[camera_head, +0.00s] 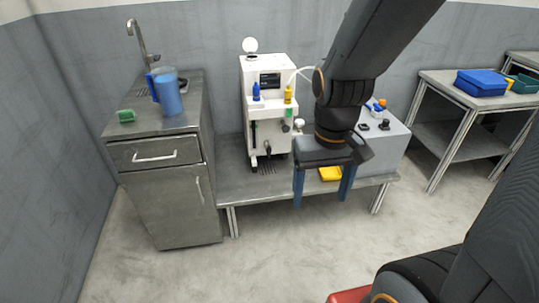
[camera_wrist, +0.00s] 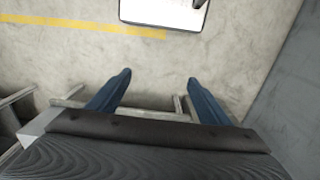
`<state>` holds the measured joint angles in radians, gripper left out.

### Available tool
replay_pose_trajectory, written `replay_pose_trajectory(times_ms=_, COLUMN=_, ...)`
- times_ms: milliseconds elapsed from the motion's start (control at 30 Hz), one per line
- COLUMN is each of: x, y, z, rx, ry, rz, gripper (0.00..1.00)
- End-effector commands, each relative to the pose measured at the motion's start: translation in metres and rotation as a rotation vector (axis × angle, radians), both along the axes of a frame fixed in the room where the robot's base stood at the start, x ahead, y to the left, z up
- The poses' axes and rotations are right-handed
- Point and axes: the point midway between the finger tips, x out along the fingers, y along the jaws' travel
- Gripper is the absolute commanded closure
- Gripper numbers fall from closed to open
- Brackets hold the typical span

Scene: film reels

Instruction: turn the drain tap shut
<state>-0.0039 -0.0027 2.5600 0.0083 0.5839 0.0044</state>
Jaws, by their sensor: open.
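A white machine (camera_head: 248,98) stands on the low grey bench at the back wall, with a dark screen and a blue and a yellow bottle on its front. A small dark fitting (camera_head: 268,148) sits low on its front, above a dark grate; it may be the drain tap, but it is too small to tell its handle position. My gripper (camera_head: 320,202) is open and empty, fingers pointing down, to the right of the machine and in front of the bench. In the wrist view my gripper (camera_wrist: 159,77) has nothing between its blue fingers; no tap shows there.
A steel cabinet (camera_head: 160,205) with a sink tap (camera_head: 137,38), a blue jug (camera_head: 168,95) and a green item (camera_head: 127,116) stands left. A grey box (camera_head: 392,150) and a yellow item (camera_head: 331,174) are on the bench (camera_head: 240,188). Open floor (camera_head: 270,255) lies in front.

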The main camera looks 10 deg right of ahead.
Motion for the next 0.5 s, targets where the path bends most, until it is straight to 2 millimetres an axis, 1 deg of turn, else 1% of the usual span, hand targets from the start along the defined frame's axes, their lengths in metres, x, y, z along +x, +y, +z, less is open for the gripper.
replay_pose_trajectory(times_ms=33, x=0.001, y=0.000, z=-0.001, rx=0.000, ry=-0.001, rz=-0.001, gripper=0.37)
replay_pose_trajectory(times_ms=67, x=0.002, y=-0.001, z=-0.002, rx=-0.001, ry=-0.004, rz=-0.004, gripper=0.42)
replay_pose_trajectory(times_ms=133, x=0.012, y=-0.003, z=-0.010, rx=-0.004, ry=-0.022, rz=-0.020, gripper=0.54)
replay_pose_trajectory(times_ms=167, x=0.019, y=-0.004, z=-0.015, rx=-0.006, ry=-0.034, rz=-0.033, gripper=0.59)
replay_pose_trajectory(times_ms=233, x=0.040, y=-0.010, z=-0.032, rx=-0.013, ry=-0.077, rz=-0.075, gripper=0.70)
replay_pose_trajectory(times_ms=267, x=0.053, y=-0.013, z=-0.041, rx=-0.015, ry=-0.101, rz=-0.096, gripper=0.76)
replay_pose_trajectory(times_ms=300, x=0.071, y=-0.017, z=-0.054, rx=-0.017, ry=-0.138, rz=-0.131, gripper=0.82)
replay_pose_trajectory(times_ms=367, x=0.100, y=-0.024, z=-0.073, rx=-0.015, ry=-0.198, rz=-0.186, gripper=0.92)
replay_pose_trajectory(times_ms=400, x=0.120, y=-0.028, z=-0.086, rx=-0.012, ry=-0.241, rz=-0.222, gripper=0.99)
replay_pose_trajectory(times_ms=467, x=0.149, y=-0.035, z=-0.104, rx=-0.002, ry=-0.305, rz=-0.275, gripper=1.00)
replay_pose_trajectory(times_ms=500, x=0.167, y=-0.039, z=-0.116, rx=0.008, ry=-0.345, rz=-0.313, gripper=1.00)
